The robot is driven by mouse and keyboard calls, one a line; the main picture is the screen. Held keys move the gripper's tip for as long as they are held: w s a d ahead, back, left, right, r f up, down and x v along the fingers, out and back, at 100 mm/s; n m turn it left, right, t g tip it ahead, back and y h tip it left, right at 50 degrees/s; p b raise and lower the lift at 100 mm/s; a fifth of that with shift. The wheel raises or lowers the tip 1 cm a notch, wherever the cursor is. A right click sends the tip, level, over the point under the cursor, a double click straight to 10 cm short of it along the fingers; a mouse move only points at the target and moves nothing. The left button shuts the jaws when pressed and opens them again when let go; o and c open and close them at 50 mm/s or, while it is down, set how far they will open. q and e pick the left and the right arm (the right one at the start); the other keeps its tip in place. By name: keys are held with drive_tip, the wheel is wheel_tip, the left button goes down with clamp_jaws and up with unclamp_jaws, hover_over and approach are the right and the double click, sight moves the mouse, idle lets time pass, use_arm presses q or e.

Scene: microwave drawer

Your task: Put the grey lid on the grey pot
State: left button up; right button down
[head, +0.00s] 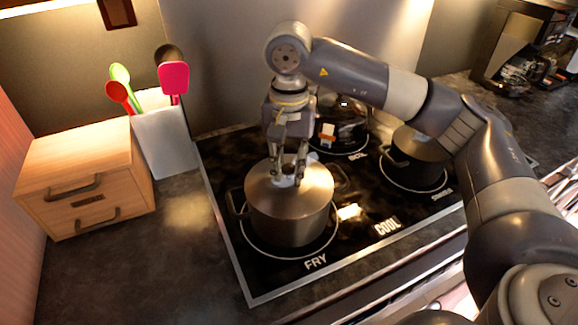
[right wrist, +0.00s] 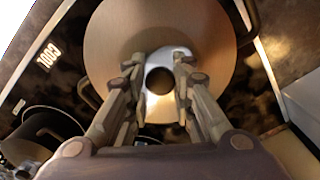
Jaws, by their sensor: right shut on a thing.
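The grey pot (head: 287,226) stands on the front-left burner marked FRY. The round grey lid (head: 262,189) covers the pot's mouth, level, with no clear gap at the rim; I cannot tell whether it fully rests there. My right gripper (head: 287,176) comes straight down from above and is shut on the lid's knob. In the right wrist view the lid (right wrist: 160,28) fills the top middle, with the pale knob and its dark centre between the fingers. The pot's inside is hidden. My left gripper is not in view.
A dark pot (head: 418,155) stands on the right burner, and a dark kettle-like vessel (head: 342,130) on the back burner. A wooden drawer box (head: 85,175) and a white utensil holder (head: 163,140) stand left of the cooktop. A coffee machine (head: 520,50) is at far right.

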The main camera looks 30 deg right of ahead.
idle(0.4)
drive_tip(key=c, duration=0.8)
unclamp_jaws()
drive_tip(key=shift+r, duration=0.1)
drive_tip(key=shift+r+p, duration=1.95)
drive_tip(key=shift+r, duration=1.45)
